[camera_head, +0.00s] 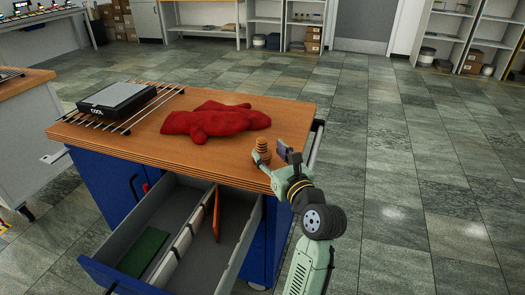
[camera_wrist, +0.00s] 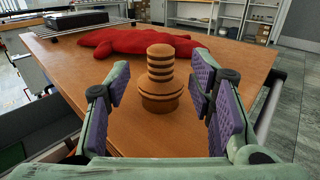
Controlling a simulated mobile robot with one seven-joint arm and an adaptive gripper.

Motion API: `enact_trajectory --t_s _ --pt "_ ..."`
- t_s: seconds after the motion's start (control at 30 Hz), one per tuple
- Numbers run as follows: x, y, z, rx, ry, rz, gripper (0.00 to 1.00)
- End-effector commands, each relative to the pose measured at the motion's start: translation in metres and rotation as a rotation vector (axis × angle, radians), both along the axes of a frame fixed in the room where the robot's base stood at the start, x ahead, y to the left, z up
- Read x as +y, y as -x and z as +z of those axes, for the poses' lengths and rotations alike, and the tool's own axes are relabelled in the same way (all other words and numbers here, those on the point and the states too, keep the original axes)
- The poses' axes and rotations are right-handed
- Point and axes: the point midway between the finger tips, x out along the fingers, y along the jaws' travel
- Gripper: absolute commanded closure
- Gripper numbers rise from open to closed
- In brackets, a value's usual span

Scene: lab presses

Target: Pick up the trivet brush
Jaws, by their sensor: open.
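The trivet brush appears to be the brown, turned-wood piece (camera_head: 262,147) with dark rings, standing upright near the front right corner of the wooden worktop. In the wrist view the brown piece (camera_wrist: 160,88) has a ringed upper part above a wider round base. My gripper (camera_head: 273,161) is at that corner, just right of and nearer than the piece. In the wrist view my gripper (camera_wrist: 162,82) is open, its purple-padded fingers to the left and right of the piece, with gaps on both sides. No bristles show.
A crumpled red cloth (camera_head: 215,121) lies behind the piece. A black-and-grey box marked COOL (camera_head: 115,98) sits on a wire rack (camera_head: 152,106) at the left. An open drawer (camera_head: 115,270) below holds a green pad and upright boards. The floor at the right is clear.

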Motion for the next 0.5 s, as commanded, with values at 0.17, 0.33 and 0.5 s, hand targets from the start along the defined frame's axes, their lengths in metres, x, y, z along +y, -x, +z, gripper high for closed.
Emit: enact_trajectory --t_s 0.17,0.33,0.5 --pt "0.007 -0.013 0.003 -0.001 0.000 0.003 0.51" --pt "0.016 -0.038 0.006 -0.001 0.000 0.002 0.51" --pt "0.022 -0.052 0.004 -0.001 0.003 0.001 0.51"
